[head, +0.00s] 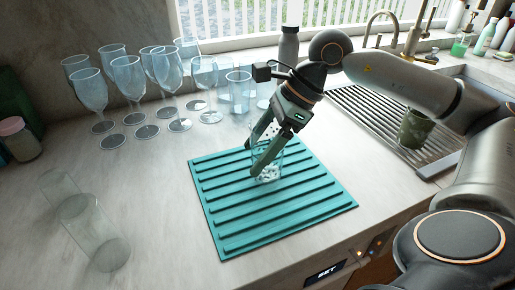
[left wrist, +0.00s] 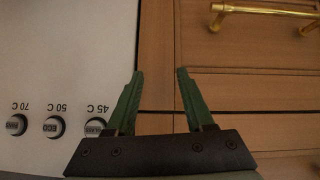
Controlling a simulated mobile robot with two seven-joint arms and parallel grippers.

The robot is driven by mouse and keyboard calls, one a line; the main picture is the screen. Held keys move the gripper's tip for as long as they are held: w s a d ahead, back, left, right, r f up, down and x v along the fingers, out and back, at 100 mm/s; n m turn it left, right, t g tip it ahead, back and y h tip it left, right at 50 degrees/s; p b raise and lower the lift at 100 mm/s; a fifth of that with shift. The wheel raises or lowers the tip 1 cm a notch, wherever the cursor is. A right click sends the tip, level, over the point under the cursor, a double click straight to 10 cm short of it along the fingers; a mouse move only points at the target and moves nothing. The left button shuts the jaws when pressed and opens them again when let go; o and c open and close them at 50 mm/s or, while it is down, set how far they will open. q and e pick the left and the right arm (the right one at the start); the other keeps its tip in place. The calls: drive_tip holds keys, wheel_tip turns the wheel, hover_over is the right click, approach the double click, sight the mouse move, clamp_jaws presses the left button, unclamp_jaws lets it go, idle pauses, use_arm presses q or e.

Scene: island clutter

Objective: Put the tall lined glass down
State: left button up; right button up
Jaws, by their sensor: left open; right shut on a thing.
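My right gripper (head: 252,157) points down over the teal ribbed mat (head: 230,238). It is shut on a clear glass, taken as the tall lined glass (head: 268,176), with specks showing near its base. The fingers cover part of the glass, and its lines are hard to make out. The glass looks upright over the far middle of the mat. I cannot tell whether its base touches the mat. My left gripper (left wrist: 160,75) shows only in the left wrist view, open and empty, in front of wooden cabinet fronts (left wrist: 240,80).
Several stemmed glasses (head: 90,88) stand at the back left, with tumblers (head: 238,90) beside them. A dark green cup (head: 413,128) is on the drainer (head: 360,105) at right. The mat's near part is clear.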

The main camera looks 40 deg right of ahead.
use_arm(q)
drive_tip(key=shift+f+b, duration=0.7)
drive_tip(key=shift+f, duration=0.1)
use_arm(e)
drive_tip(key=shift+f, duration=0.65)
idle(0.3)
drive_tip(key=o, duration=1.5)
drive_tip(key=shift+c, duration=0.2)
drive_tip(key=shift+v, duration=0.75)
use_arm(q)
drive_tip(key=shift+s+d+r+p, duration=0.15)
drive_tip(key=shift+d+r+p, duration=0.05)
drive_tip(key=shift+r+p, duration=0.5)
use_arm(e)
drive_tip(key=v, duration=1.1)
